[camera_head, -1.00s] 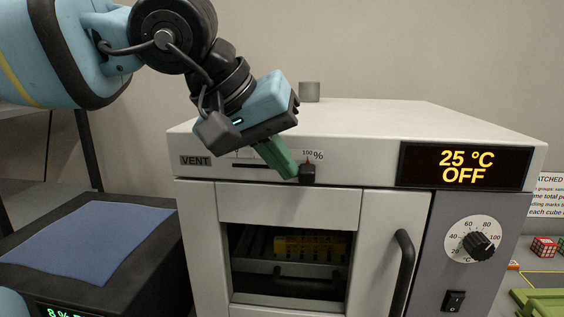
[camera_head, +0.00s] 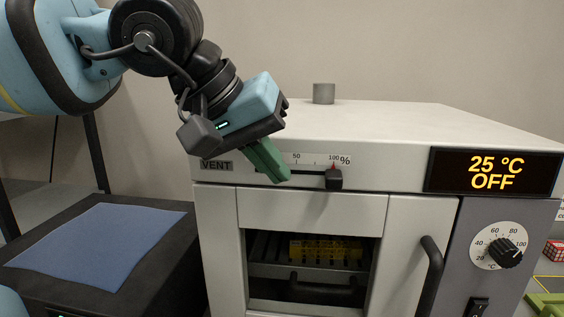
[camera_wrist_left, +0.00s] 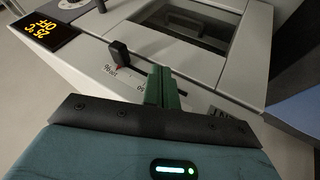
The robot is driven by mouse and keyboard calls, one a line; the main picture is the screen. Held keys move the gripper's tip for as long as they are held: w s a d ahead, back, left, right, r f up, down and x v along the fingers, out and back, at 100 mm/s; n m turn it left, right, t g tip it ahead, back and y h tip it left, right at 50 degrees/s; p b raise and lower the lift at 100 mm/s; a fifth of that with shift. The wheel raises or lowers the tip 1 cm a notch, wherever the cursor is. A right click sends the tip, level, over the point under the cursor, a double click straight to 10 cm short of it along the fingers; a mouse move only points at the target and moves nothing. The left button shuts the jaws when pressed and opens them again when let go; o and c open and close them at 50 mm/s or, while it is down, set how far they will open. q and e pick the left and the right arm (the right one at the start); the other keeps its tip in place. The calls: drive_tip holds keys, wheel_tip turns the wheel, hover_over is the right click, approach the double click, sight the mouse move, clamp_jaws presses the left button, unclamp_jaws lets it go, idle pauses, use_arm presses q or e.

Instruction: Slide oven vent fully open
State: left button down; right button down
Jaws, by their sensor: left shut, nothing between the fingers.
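The vent slider's black knob (camera_head: 334,179) is at the right end of its dark slot, under the red pointer at the 100 mark of the percent scale. The VENT label (camera_head: 216,165) is at the slot's left, on the front of the white oven (camera_head: 410,122). My left gripper (camera_head: 278,176) has its green fingers shut and empty, in front of the slot and left of the knob, with a clear gap between them. In the left wrist view the knob (camera_wrist_left: 119,52) stands apart, to the left of the shut fingers (camera_wrist_left: 162,88). My right gripper is not in view.
The oven display (camera_head: 493,172) reads 25 °C OFF. Below it are a round dial (camera_head: 500,246) and a rocker switch (camera_head: 477,308). The door has a black handle (camera_head: 430,275). A black unit with a blue mat (camera_head: 100,243) is at left.

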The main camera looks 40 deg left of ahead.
use_arm(q)
drive_tip(key=v, duration=0.9)
drive_tip(key=shift+d+r, duration=0.2)
drive_tip(key=shift+r, duration=0.15)
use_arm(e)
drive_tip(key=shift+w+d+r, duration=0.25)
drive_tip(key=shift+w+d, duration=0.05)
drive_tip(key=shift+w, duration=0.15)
use_arm(q)
drive_tip(key=shift+s, duration=0.1)
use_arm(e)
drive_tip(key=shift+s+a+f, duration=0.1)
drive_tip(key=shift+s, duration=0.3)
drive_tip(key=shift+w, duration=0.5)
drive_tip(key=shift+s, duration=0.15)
